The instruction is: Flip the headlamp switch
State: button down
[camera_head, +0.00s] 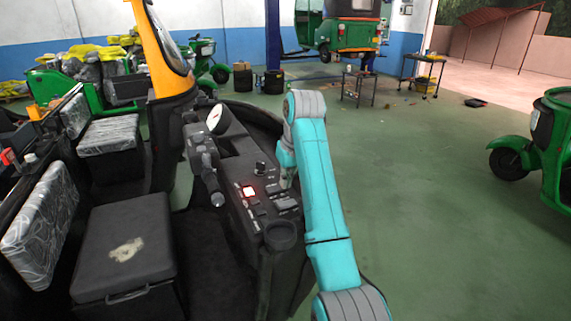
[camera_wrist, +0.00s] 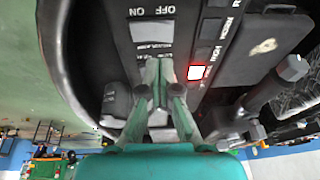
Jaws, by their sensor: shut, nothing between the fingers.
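The black dashboard panel (camera_head: 240,215) of the rickshaw carries several switches and small labels. A grey rectangular switch (camera_wrist: 154,32) beside an "OFF ON" label lies just beyond my fingertips. I cannot read which switch is the headlamp one. In the wrist view my gripper (camera_wrist: 159,66) is shut and empty; contact with the panel cannot be told.
The handlebar (camera_head: 210,180) and round gauge (camera_head: 218,119) stand left of the panel. A round cup holder (camera_head: 280,236) is at its near end. A black seat (camera_head: 125,240) is at the left. Open green floor (camera_head: 430,200) lies to the right, with a green vehicle (camera_head: 550,145) beyond.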

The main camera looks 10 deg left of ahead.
aim_at(281, 202)
jog(key=shift+s+x, duration=0.2)
jog(key=shift+x, duration=0.7)
jog(key=shift+s+x, duration=0.15)
jog(key=shift+x, duration=0.75)
jog(key=shift+s+x, duration=0.2)
jog(key=shift+x, duration=0.7)
jog(key=shift+d+f, duration=0.1)
jog(key=shift+f, duration=0.05)
